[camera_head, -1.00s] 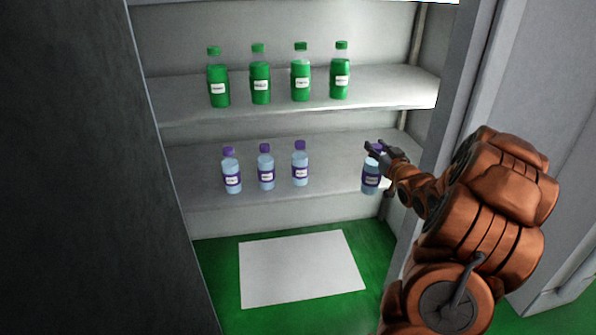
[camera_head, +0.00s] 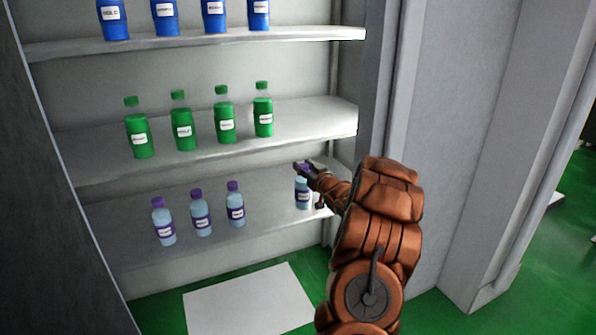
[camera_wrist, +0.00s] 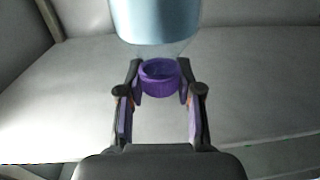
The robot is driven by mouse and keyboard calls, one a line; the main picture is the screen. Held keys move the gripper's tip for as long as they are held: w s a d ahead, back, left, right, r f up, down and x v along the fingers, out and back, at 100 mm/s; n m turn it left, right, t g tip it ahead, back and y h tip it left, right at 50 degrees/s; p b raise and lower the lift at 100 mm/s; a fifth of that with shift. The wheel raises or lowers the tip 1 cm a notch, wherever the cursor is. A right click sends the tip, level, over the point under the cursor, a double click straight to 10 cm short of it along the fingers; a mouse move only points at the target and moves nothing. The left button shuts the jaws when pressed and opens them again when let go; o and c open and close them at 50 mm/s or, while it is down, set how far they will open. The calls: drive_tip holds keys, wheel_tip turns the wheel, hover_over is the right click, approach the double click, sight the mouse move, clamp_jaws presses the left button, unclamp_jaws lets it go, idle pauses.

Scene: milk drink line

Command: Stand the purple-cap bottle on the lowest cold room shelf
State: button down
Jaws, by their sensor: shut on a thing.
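The purple-cap bottle (camera_head: 302,193) is at the right end of the lowest cold room shelf (camera_head: 265,222) in the head view, upright, with a pale blue body and a dark label. My gripper (camera_head: 304,169) is at its top from the right. In the wrist view my gripper (camera_wrist: 160,82) has its two fingers on either side of the purple cap (camera_wrist: 160,76), shut on it; the bottle's pale body (camera_wrist: 155,20) extends past the fingertips. Whether the bottle's base touches the shelf I cannot tell.
Several purple-cap bottles (camera_head: 200,213) stand in a row to the left on the same shelf. Green bottles (camera_head: 183,128) stand on the shelf above, blue ones (camera_head: 214,15) higher. The door frame (camera_head: 385,90) is close to my arm. A white floor patch (camera_head: 248,302) lies below.

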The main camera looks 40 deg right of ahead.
drive_tip(key=w+d+f, duration=0.2)
drive_tip(key=w+f, duration=0.1)
drive_tip(key=w, duration=0.2)
drive_tip(key=shift+d+f, duration=0.2)
drive_tip(key=shift+f, duration=0.3)
idle(0.3)
drive_tip(key=c, duration=0.8)
unclamp_jaws()
drive_tip(key=shift+f, duration=0.1)
drive_tip(key=shift+o, duration=0.2)
drive_tip(key=v, duration=1.2)
